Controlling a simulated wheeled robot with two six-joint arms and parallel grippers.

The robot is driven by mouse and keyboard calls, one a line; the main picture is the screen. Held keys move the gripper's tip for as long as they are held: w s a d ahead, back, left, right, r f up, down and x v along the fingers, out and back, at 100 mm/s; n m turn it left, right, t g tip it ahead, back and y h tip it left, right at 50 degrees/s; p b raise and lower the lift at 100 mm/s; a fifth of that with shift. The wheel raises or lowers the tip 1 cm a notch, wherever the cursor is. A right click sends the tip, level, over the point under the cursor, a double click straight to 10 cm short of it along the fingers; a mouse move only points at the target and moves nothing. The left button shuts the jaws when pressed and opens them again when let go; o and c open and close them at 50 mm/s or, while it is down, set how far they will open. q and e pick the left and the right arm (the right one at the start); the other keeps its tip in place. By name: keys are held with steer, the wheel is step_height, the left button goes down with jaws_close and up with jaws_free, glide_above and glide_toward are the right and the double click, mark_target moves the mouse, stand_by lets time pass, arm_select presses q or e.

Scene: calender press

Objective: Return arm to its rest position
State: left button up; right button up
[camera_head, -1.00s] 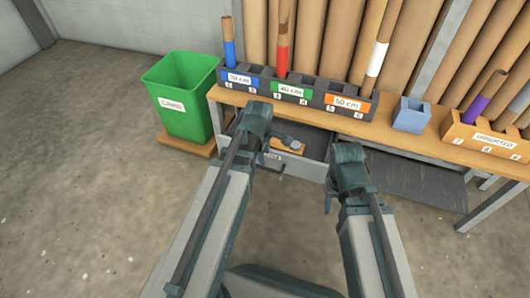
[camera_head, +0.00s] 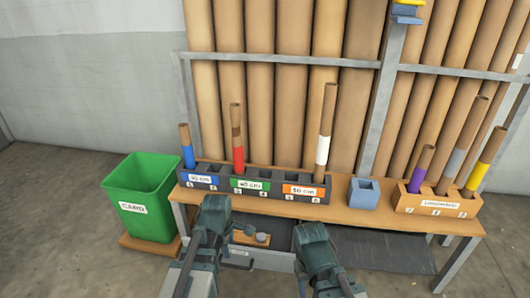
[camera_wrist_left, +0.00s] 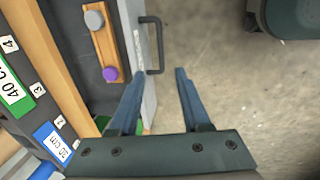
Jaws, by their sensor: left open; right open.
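My left gripper (camera_head: 215,208) is in front of the bench in the head view, low before the open drawer. In the left wrist view its two fingers (camera_wrist_left: 158,98) are apart with nothing between them; the drawer's dark handle (camera_wrist_left: 155,45) lies just beyond the fingertips. My right gripper (camera_head: 310,235) is to the right in the head view, in front of the bench; its fingertips are hard to make out and I see nothing held there.
A drawer (camera_head: 265,258) holds a wooden block with round knobs. The bench (camera_head: 335,212) carries a labelled rack (camera_head: 262,205), a blue cup (camera_head: 363,196) and an unsorted holder (camera_head: 420,203). A green card bin (camera_head: 145,225) stands at left. Floor in front is clear.

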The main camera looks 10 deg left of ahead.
arm_select(q)
steer(key=s+d+m+g+y, duration=0.1)
steer(key=s+d+m, duration=0.5)
steer(key=m, duration=0.5)
steer(key=s+d+m+g, duration=0.1)
steer(key=s+d+m, duration=0.4)
steer(key=d+m, duration=0.4)
step_height(320, 180, up, 34)
steer(key=a+m+p, duration=0.1)
steer(key=p, duration=3.3)
steer(key=shift+m, duration=0.3)
arm_select(e)
step_height(320, 180, up, 34)
arm_select(q)
steer(key=shift+w+a, duration=0.1)
arm_select(e)
steer(key=shift+a, duration=0.1)
arm_select(q)
steer(key=shift+a, duration=0.1)
arm_select(e)
steer(key=shift+a, duration=0.1)
